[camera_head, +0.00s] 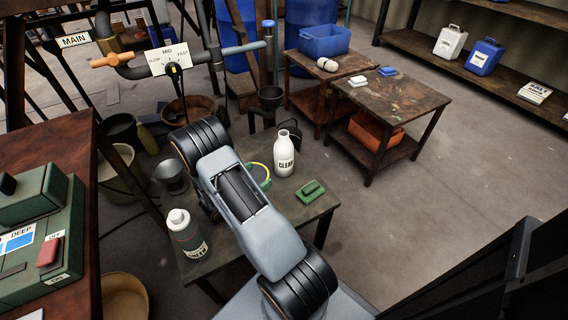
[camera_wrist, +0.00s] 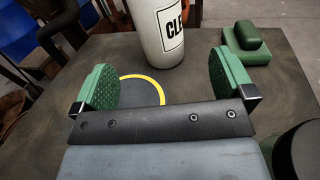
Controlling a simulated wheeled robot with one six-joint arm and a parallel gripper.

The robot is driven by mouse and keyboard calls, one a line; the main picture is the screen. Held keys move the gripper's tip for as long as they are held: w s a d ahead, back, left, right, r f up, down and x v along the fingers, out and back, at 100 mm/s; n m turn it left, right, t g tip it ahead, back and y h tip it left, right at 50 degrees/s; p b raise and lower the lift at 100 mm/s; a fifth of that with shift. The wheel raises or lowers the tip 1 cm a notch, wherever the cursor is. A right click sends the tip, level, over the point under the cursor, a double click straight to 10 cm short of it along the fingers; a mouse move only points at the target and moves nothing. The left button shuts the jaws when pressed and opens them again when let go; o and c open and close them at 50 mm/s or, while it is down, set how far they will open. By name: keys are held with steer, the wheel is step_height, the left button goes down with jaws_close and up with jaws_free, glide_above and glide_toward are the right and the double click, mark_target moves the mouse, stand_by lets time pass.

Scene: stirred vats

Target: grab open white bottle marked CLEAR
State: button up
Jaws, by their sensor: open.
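The open white bottle marked CLEAR (camera_head: 284,155) stands upright on the small dark table (camera_head: 312,212), and its mouth shows no cap. In the wrist view the bottle (camera_wrist: 166,35) is ahead of my gripper (camera_wrist: 162,82), a little beyond the green fingertip pads and roughly centred between them. My gripper is open with nothing between its pads. The upper part of the bottle is cut off in the wrist view.
A green block with a handle (camera_head: 312,190) sits right of the bottle. A grey-green bottle with a white cap (camera_head: 187,236) stands at the table's left. A yellow-ringed disc (camera_wrist: 143,84) lies beneath my gripper.

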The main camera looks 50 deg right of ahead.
mark_target(277, 163)
steer(key=d, duration=0.2)
steer(key=d+b, duration=0.1)
steer(key=d, duration=0.5)
steer(key=shift+s+d+f+b, duration=0.15)
steer(key=shift+d+f+b, duration=0.1)
steer(key=shift+f+b, duration=0.1)
steer(key=d, duration=0.1)
steer(key=d+b, duration=0.1)
steer(key=d, duration=0.2)
steer(key=shift+f+b, duration=0.25)
steer(key=shift+b, duration=0.05)
steer(key=shift+d+r, duration=0.1)
steer(key=shift+d, duration=0.5)
steer(key=c, duration=1)
